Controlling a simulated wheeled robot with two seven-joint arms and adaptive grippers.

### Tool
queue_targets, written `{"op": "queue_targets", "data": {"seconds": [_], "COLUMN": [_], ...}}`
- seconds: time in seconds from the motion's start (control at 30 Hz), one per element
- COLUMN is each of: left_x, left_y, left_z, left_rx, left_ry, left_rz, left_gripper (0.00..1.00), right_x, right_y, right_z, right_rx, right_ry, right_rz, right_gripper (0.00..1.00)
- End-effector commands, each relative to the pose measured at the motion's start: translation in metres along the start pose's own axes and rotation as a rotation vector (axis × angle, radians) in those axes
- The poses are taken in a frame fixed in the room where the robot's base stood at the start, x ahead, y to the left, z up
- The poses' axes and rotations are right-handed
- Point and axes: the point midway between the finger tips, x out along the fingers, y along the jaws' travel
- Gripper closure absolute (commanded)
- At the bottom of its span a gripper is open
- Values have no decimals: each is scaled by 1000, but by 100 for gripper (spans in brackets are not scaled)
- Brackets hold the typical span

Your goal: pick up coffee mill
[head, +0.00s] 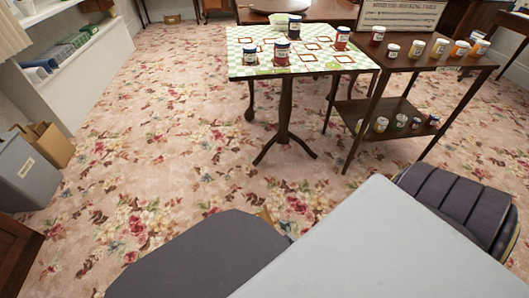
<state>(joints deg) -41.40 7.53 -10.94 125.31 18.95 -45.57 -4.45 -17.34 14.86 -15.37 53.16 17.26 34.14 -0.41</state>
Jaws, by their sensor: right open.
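I cannot make out a coffee mill in the head view. Several small jars with pale lids stand on the furniture, among them a dark jar (281,51) on the checked table (247,72). Large grey surfaces, at least some of them my own body, fill the bottom of the frame and hide the floor there. My right gripper is low in the frame, away from the tables, with its fingertips hard to make out. I see nothing held in it. My left gripper does not show.
A dark two-tier side table (357,122) with jars (440,47) stands right of the checked table. White shelves (75,72) line the left wall. A grey bin (28,172) and a cardboard box (50,146) stand at left. The flowered carpet (170,110) is mostly clear.

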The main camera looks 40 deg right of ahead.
Motion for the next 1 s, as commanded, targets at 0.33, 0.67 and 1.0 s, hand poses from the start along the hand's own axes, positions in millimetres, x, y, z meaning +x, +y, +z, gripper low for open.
{"op": "queue_targets", "data": {"seconds": [0.33,0.67,1.0], "left_x": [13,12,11], "left_y": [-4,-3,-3], "left_z": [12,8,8], "left_rx": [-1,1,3], "left_ry": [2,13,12], "left_rz": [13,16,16], "left_gripper": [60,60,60], "right_x": [24,26,26], "right_y": [-1,-1,-1], "right_z": [2,1,1], "right_rx": [0,0,0], "right_ry": [-1,-1,-1], "right_rz": [-1,0,0], "right_gripper": [0,0,14]}}
